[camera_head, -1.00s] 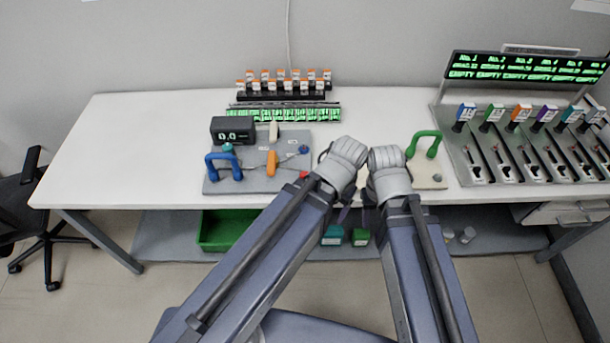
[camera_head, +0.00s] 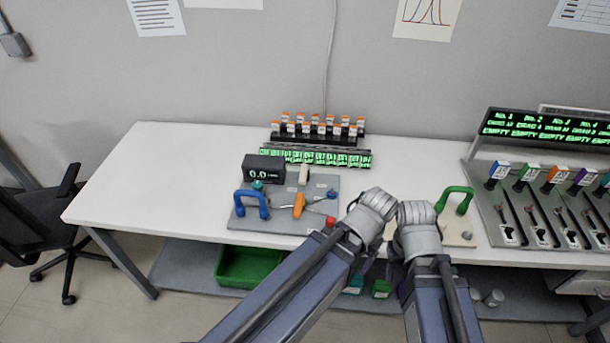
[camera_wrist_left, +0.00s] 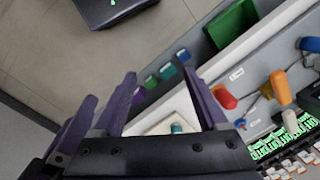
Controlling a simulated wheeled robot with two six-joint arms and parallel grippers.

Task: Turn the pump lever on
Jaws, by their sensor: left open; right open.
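A grey board (camera_head: 275,222) on the table carries a black box reading 0.0 (camera_head: 264,169), an orange handle (camera_head: 299,205), a red knob (camera_head: 330,221) at its front right edge and a blue knob (camera_head: 332,194). No label tells me which is the pump lever. The left wrist view shows the orange handle (camera_wrist_left: 280,87) and red knob (camera_wrist_left: 225,97), right of my left gripper (camera_wrist_left: 158,80), which is open and empty. In the head view its fingers are hidden by my arm. My right gripper (camera_head: 398,268) is open, largely hidden below its wrist, right of the board. Neither touches the board.
A blue arched handle (camera_head: 252,204) stands on the board's left. A green arched handle (camera_head: 455,199) stands right of my arms. Vial racks (camera_head: 318,137) are behind the board, and a dispenser row (camera_head: 545,205) is at right. The table's left part is clear.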

